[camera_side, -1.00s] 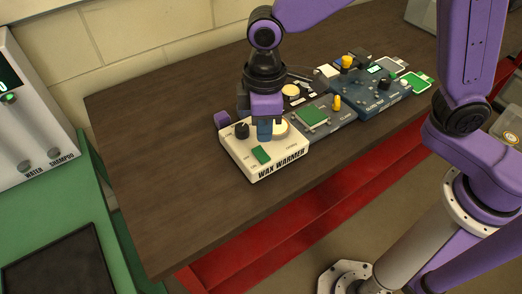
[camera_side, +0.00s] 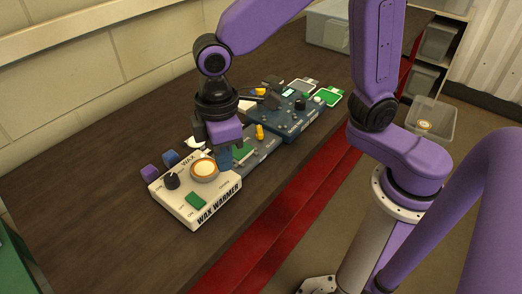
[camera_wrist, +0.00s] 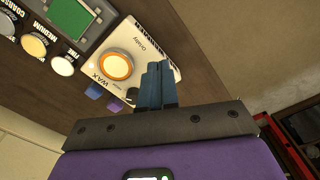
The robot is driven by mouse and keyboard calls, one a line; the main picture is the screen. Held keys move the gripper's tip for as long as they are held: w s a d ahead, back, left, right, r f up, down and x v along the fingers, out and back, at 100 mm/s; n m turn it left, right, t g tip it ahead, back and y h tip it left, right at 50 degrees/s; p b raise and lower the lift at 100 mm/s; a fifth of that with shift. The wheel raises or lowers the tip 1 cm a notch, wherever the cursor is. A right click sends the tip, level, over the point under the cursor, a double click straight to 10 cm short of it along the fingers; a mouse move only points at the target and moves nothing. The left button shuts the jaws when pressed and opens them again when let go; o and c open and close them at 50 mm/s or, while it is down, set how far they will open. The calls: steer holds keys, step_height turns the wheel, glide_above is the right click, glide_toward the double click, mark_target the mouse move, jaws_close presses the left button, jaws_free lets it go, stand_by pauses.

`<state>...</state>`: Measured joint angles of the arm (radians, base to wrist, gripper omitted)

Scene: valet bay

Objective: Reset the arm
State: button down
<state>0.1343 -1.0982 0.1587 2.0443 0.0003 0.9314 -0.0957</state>
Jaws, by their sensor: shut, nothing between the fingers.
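My gripper (camera_side: 225,160) has blue fingers that are together and empty. In the side view it hangs beside the far right edge of the white wax warmer (camera_side: 221,202), over the neighbouring panel. In the wrist view my gripper (camera_wrist: 160,68) shows in front of the warmer (camera_wrist: 138,46), with the orange-ringed dial (camera_wrist: 116,67) left of the fingers. I cannot tell the exact height of the fingertips.
A blue panel (camera_side: 283,127) with knobs stands farther along the dark bench (camera_side: 90,205). Purple (camera_side: 149,172) and blue (camera_side: 171,158) blocks are behind the warmer. A clear bin (camera_side: 437,118) is at right. The bench left of the warmer is bare.

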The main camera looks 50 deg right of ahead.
steer(key=s+d, duration=1.4)
steer(key=d, duration=0.4)
steer(key=shift+s+r, duration=0.15)
steer(key=shift+s, duration=0.05)
